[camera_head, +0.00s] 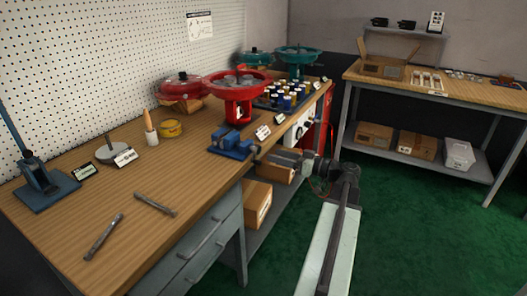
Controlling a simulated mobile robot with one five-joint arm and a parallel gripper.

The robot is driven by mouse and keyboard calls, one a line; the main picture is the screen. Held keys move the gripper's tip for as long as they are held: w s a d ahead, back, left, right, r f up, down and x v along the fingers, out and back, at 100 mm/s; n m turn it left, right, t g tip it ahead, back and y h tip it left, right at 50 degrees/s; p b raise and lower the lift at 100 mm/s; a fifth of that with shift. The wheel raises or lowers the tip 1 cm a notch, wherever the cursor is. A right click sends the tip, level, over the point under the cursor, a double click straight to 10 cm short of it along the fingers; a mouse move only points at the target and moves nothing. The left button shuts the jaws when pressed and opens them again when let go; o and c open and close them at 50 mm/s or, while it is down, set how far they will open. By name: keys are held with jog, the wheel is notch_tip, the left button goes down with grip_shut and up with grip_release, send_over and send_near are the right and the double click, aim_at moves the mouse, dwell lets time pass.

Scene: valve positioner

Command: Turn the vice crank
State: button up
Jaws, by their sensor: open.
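The blue vice (229,141) sits at the front edge of the long wooden workbench (185,185), below the red valve handwheel. Its crank is too small to make out clearly; the vice's right end reaches the bench edge. My gripper (275,160) is just right of the vice, beyond the bench's front edge, with its fingers pointing left toward it. The gripper is open, and I see nothing between its fingers. It looks apart from the vice, though the exact gap is hard to judge.
A red valve (237,90) stands behind the vice, with a tray of small cans (288,96) to its right. Two metal tools (155,204) lie at the bench's near end. A cardboard box (257,203) is on the lower shelf. Green floor (400,230) is free at right.

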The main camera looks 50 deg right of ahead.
aim_at(259, 151)
jog(key=x, duration=0.6)
jog(key=shift+w, duration=0.1)
jog(key=c, duration=1)
jog(key=shift+d, duration=0.35)
grip_shut()
jog(key=shift+a, duration=0.25)
jog(key=shift+f+m, duration=0.1)
jog(key=shift+m, duration=0.3)
